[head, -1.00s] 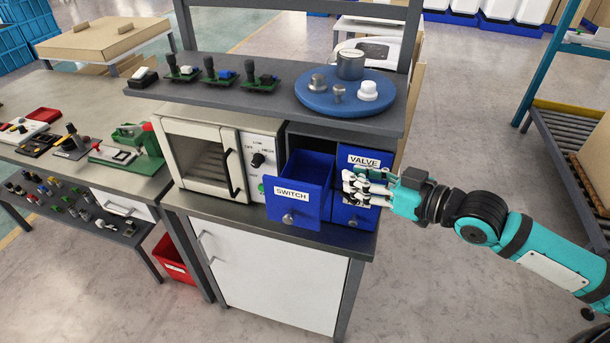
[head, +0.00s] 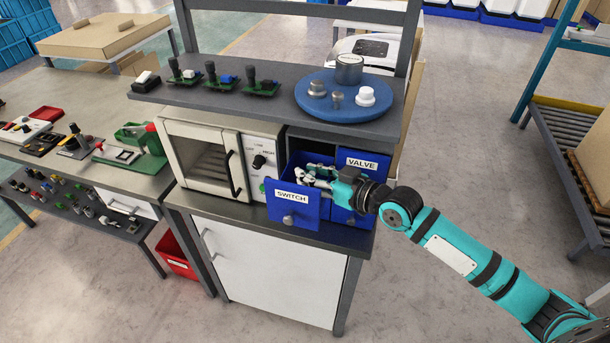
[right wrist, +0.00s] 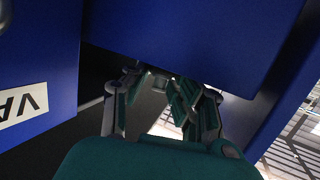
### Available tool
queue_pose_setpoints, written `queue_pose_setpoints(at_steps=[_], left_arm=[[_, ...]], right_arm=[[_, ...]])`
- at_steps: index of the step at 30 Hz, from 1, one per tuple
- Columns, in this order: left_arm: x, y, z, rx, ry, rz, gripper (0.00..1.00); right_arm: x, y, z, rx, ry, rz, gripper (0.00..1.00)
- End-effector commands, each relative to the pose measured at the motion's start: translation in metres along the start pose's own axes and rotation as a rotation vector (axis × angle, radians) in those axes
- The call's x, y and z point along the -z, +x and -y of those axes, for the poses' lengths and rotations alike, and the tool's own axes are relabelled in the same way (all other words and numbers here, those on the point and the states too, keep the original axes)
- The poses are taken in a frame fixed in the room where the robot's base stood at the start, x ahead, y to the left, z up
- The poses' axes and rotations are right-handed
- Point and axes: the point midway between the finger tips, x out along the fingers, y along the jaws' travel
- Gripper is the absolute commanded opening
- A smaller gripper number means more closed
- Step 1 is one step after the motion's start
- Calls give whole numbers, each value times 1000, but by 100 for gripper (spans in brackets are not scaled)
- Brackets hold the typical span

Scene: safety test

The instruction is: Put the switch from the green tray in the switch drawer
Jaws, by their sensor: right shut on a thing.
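The switch drawer (head: 293,209), blue with a SWITCH label, stands pulled out below the shelf. My right gripper (head: 308,177) reaches from the right over the drawer's side, with its fingers at the open drawer. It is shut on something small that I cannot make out. A dark green patch shows by the fingers, and I cannot tell whether it is the held thing or the gripper. In the right wrist view the fingers (right wrist: 172,90) are by a blue panel (right wrist: 190,35). My left gripper is out of view. I cannot pick out a green tray for certain.
The valve drawer (head: 361,185) is shut, right beside. Several green-based lever parts (head: 212,76) and a blue round tray (head: 310,108) with metal parts stand on the shelf (head: 290,98) above. A microwave-like oven (head: 205,160) is left of the drawers.

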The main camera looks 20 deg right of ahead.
Motion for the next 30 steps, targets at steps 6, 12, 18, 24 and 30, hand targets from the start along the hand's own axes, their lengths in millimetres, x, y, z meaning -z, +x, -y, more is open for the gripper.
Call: queue_pose_setpoints(at_steps=[6, 12, 18, 24, 30], left_arm=[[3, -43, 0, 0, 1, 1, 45], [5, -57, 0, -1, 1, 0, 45], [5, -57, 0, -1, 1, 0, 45], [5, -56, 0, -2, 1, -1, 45], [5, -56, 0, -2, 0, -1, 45]], right_arm=[[12, 13, 0, -1, 0, 187, 0], [-8, 20, 0, -3, 5, 309, 0], [-15, 22, 0, -4, 0, 301, 0], [-16, 22, 0, -4, 0, 301, 0], [-17, 22, 0, -3, 0, 301, 44]])
